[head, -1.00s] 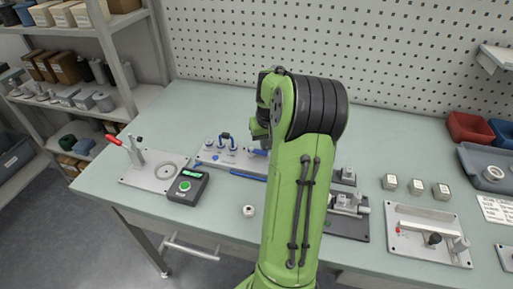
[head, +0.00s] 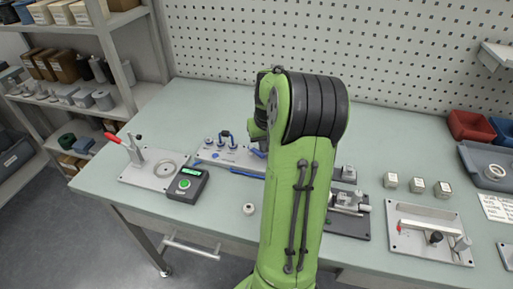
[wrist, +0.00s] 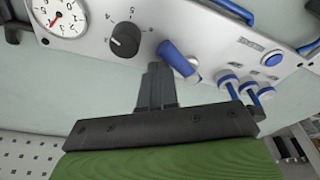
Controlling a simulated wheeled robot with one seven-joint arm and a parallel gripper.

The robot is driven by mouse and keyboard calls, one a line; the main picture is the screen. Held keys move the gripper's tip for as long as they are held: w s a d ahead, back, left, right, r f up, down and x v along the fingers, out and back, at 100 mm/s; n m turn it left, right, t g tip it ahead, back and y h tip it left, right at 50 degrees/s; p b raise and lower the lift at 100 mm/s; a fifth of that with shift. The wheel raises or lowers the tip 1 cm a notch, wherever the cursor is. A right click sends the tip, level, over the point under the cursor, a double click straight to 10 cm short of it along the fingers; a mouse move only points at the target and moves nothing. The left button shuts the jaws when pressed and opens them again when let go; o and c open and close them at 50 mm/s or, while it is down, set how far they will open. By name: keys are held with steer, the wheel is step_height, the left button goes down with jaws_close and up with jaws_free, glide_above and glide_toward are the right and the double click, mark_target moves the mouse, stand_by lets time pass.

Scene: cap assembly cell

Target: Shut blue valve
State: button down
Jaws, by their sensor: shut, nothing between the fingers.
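The blue valve handle (wrist: 178,58) is a thick blue lever on the pale panel (wrist: 215,50). It lies slantwise in the wrist view, with a metal pivot at its lower right end. My gripper (wrist: 155,72) is shut and empty, its fingertips just beside the handle's free end. I cannot tell whether they touch it. In the head view a small part of the blue handle (head: 258,152) shows beside my arm. My arm hides the gripper and the right part of the panel there.
A black dial knob (wrist: 125,39) and a gauge (wrist: 58,15) stand left of the handle in the wrist view. A blue button (wrist: 271,60) and blue-collared fittings (wrist: 229,82) are to its right. A control box (head: 187,184) and a toggle clamp fixture (head: 150,168) are nearby.

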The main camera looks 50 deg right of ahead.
steer(key=shift+s+a, duration=0.1)
steer(key=shift+s+a, duration=0.2)
steer(key=shift+a, duration=0.3)
stand_by(0.3)
steer(key=shift+a, duration=0.4)
